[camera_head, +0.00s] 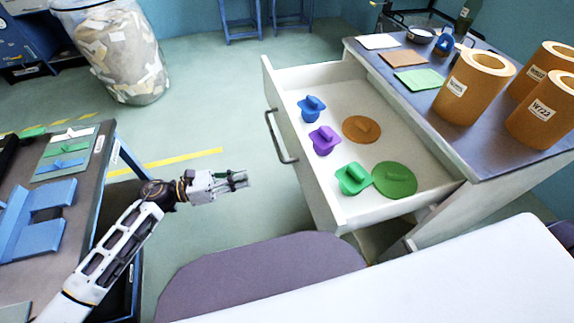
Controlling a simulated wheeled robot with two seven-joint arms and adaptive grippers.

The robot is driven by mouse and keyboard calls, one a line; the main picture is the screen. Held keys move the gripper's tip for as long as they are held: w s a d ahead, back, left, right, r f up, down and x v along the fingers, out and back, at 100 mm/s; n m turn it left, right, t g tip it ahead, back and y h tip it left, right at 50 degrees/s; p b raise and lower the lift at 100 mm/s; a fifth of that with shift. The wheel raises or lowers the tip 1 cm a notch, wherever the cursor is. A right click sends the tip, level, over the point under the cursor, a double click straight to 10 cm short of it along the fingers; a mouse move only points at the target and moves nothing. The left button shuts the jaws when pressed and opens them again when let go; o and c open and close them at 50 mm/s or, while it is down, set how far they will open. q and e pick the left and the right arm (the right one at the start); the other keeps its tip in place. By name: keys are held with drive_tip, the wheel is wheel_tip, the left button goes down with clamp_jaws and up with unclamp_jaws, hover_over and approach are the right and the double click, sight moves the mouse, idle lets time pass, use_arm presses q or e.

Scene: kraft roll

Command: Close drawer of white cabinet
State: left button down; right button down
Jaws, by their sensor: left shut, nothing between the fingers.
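The white cabinet (440,215) stands at the right with a dark grey top. Its drawer (310,168) is pulled far out toward the left. The drawer front carries a dark bar handle (277,137) on its outer face. Inside lie a blue lidded piece (312,108), a purple one (324,141), a green one (353,179), a brown disc (361,129) and a green disc (397,180). My left gripper (243,180) is shut and empty, left of the drawer front and apart from the handle. My right gripper is not in view.
Brown paper rolls (472,86), coloured sheets (418,79) and a pan (419,35) sit on the cabinet top. A workbench (90,190) stands left. A purple-grey rounded surface (260,275) and white surface (420,285) lie in front. Floor (210,110) is clear beyond the gripper.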

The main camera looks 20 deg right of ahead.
sight(297, 164)
use_arm(q)
drive_tip(key=shift+w+m+t, duration=0.3)
drive_tip(key=shift+m, duration=0.9)
drive_tip(key=shift+d, duration=0.1)
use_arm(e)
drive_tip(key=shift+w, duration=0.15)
